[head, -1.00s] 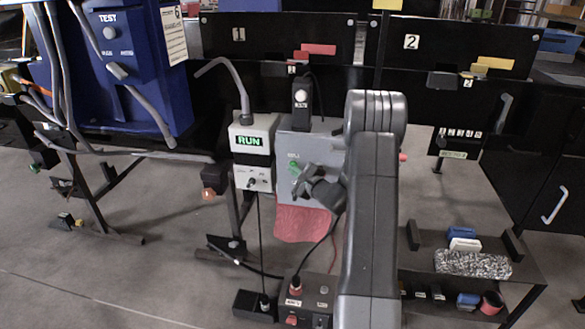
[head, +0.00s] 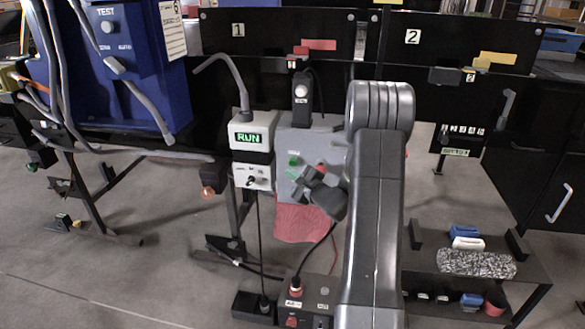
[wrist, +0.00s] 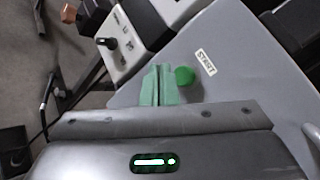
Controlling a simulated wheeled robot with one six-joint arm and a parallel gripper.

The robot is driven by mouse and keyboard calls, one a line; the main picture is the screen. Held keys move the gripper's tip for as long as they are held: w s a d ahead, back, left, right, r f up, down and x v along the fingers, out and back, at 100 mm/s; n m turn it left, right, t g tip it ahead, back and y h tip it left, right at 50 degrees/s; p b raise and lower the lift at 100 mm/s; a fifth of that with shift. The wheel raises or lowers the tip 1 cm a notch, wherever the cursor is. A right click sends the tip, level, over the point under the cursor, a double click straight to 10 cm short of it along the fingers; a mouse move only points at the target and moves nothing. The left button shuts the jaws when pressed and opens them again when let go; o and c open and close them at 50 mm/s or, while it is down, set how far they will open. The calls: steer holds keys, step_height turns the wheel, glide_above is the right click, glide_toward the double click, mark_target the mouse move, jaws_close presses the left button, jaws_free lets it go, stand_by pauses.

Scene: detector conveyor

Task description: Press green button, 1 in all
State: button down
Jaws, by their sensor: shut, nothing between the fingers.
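The green button (head: 294,160) is on the front of a grey panel box (head: 325,135), just above my gripper's tip in the head view. In the wrist view the round green button (wrist: 185,77) sits beside a START label (wrist: 205,62). My gripper (head: 295,177) is shut and empty; its pale green fingertips (wrist: 158,84) lie just left of the button in the wrist view. The gap in depth between fingertips and button is hard to tell.
A red button (head: 320,169) shows beside my gripper. Left of the panel is a white box with a lit RUN display (head: 249,138) and a knob. A red cloth (head: 300,222) hangs below. A low shelf (head: 420,266) with blocks stands at right.

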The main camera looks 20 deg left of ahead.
steer(key=s, duration=0.1)
steer(key=s+b, duration=0.1)
steer(key=s, duration=0.1)
steer(key=shift+d, duration=0.35)
stand_by(0.3)
steer(key=p, duration=0.1)
steer(key=w+p, duration=0.2)
steer(key=p, duration=0.1)
steer(key=shift+a+r, duration=0.25)
steer(key=shift+a, duration=0.05)
steer(key=p, duration=0.3)
steer(key=s+b, duration=0.1)
steer(key=s, duration=0.1)
steer(key=s+d+b, duration=0.1)
steer(key=s+b, duration=0.1)
steer(key=s, duration=0.1)
steer(key=shift+s+d+f, duration=0.25)
steer(key=shift+s, duration=0.1)
